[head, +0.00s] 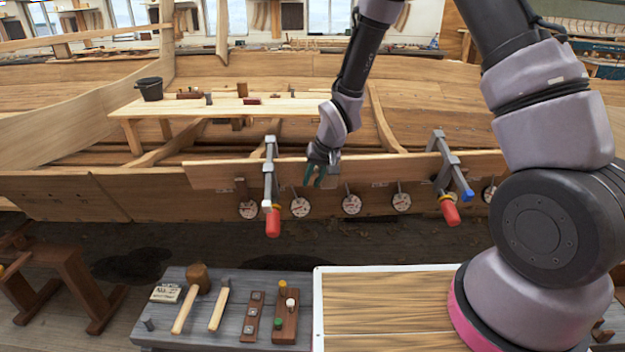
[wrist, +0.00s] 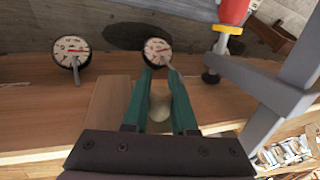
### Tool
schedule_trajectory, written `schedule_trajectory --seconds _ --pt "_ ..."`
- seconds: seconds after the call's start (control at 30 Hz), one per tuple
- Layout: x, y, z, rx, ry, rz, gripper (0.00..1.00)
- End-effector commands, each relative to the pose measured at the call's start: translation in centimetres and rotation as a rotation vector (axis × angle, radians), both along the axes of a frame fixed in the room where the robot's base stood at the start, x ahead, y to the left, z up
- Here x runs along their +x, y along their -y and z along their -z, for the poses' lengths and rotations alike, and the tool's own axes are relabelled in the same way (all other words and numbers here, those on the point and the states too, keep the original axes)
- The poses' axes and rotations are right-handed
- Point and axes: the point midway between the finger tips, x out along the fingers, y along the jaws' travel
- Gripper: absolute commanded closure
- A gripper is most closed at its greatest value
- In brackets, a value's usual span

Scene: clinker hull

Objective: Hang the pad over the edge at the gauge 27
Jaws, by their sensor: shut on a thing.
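My gripper (head: 318,178) is at the top edge of the front plank (head: 215,177), between two dial gauges in the head view. In the wrist view its green fingers (wrist: 158,85) point at a gauge (wrist: 158,52), with a second gauge (wrist: 72,52) to the left. A pale rounded thing (wrist: 159,106) shows between the fingers, and I take it as part of the pad. A wooden block face (wrist: 107,103) shows beside the left finger; I cannot tell if it belongs to the pad. The fingers hide most of what is held. The gauge numbers are too small to read.
A grey clamp with a red handle (head: 272,222) stands close left of my gripper. Another clamp (head: 448,205) is farther right. A bench with mallets and tools (head: 183,333) stands in front.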

Motion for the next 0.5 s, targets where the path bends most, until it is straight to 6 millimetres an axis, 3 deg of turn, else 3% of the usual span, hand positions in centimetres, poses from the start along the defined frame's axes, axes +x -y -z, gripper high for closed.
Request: schedule_trajectory --seconds 0.13,0.17,0.2,0.23,0.27,0.5 --pt "0.1 0.0 0.22 0.0 0.0 0.0 1.0" --pt "0.11 0.0 0.24 0.0 0.0 0.0 0.71" --pt "0.1 -0.01 0.22 0.0 0.001 0.0 0.55" --pt "0.1 -0.01 0.22 0.0 0.0 0.0 0.44" --pt "0.1 -0.01 0.22 0.0 0.0 0.0 0.4" --pt "0.07 0.01 0.23 0.0 0.0 0.0 0.4"
